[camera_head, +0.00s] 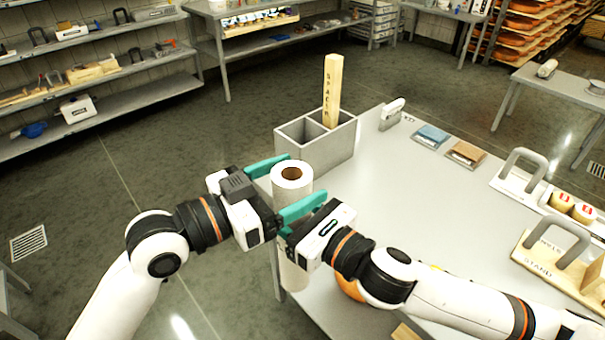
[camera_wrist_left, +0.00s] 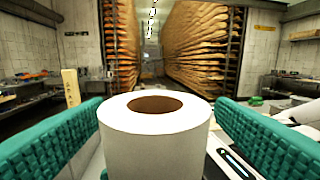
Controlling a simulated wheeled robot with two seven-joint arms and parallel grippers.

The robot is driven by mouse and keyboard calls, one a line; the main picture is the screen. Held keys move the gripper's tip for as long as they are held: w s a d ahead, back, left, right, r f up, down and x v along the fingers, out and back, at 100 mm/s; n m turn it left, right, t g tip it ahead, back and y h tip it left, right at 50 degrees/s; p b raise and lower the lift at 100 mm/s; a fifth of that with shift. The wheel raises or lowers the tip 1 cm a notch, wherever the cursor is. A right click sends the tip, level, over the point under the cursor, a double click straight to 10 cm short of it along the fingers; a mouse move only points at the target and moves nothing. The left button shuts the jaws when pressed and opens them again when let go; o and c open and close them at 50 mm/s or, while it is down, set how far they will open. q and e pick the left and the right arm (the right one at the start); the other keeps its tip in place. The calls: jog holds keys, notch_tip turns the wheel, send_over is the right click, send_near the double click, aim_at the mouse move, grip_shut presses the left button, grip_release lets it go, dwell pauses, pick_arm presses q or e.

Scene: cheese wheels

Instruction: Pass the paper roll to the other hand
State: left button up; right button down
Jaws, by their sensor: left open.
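The white paper roll (camera_head: 292,188) stands upright in the air at the table's near left edge. Its brown core shows at the top; it also fills the middle of the left wrist view (camera_wrist_left: 154,140). My left gripper (camera_head: 306,176) is open around the roll's upper part, one teal finger on each side. In the left wrist view, gaps show between the fingers and the roll. My right gripper (camera_head: 284,232) is at the roll lower down, below the left fingers. Its fingers are mostly hidden, but it appears shut on the roll, which has no other visible support.
A grey divided bin (camera_head: 335,142) with a tall wooden block (camera_head: 332,92) stands just behind the roll. The table (camera_head: 400,190) has clear space in its middle. Handled boards (camera_head: 525,180) lie at its right. An orange round thing (camera_head: 350,288) is partly hidden below my right arm.

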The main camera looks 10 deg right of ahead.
pick_arm(q)
jog(key=shift+x, duration=1.25)
jog(key=shift+c, duration=0.6)
jog(key=c, duration=1.2)
jog(key=shift+c, duration=0.2)
pick_arm(e)
jog(key=shift+c, duration=2.4)
grip_release()
jog(key=shift+s, duration=0.1)
